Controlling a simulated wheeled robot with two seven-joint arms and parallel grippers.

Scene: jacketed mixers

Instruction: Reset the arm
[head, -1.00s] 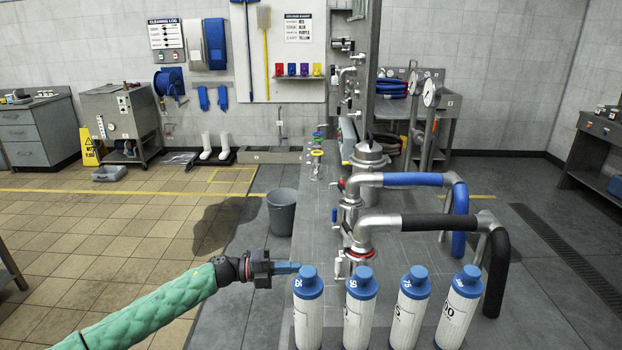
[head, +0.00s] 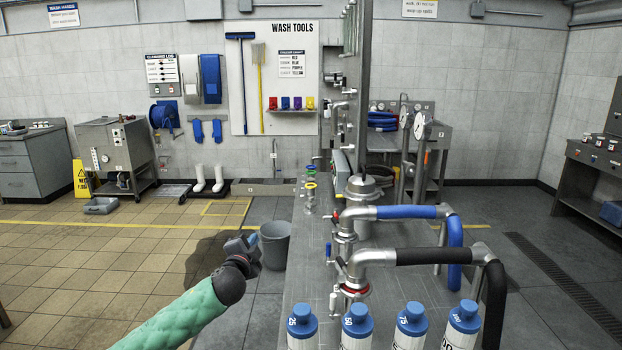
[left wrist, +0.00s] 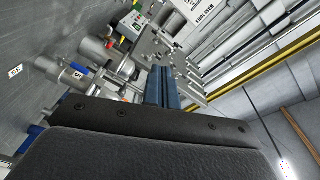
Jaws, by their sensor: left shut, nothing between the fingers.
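My left gripper (head: 254,238) is in the lower middle of the head view, at the end of my green-sleeved arm. It is raised in front of a grey bucket and touches nothing I can see. In the left wrist view its blue fingers (left wrist: 165,88) are together with nothing between them. My right gripper is in neither view.
Several white bottles with blue caps (head: 358,320) stand at the near edge of the grey bench (head: 290,278). Pipes with blue (head: 405,212) and black sleeves (head: 430,256) rise behind them. The grey bucket (head: 274,246) stands on the floor left of the bench. Tiled floor at left is mostly clear.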

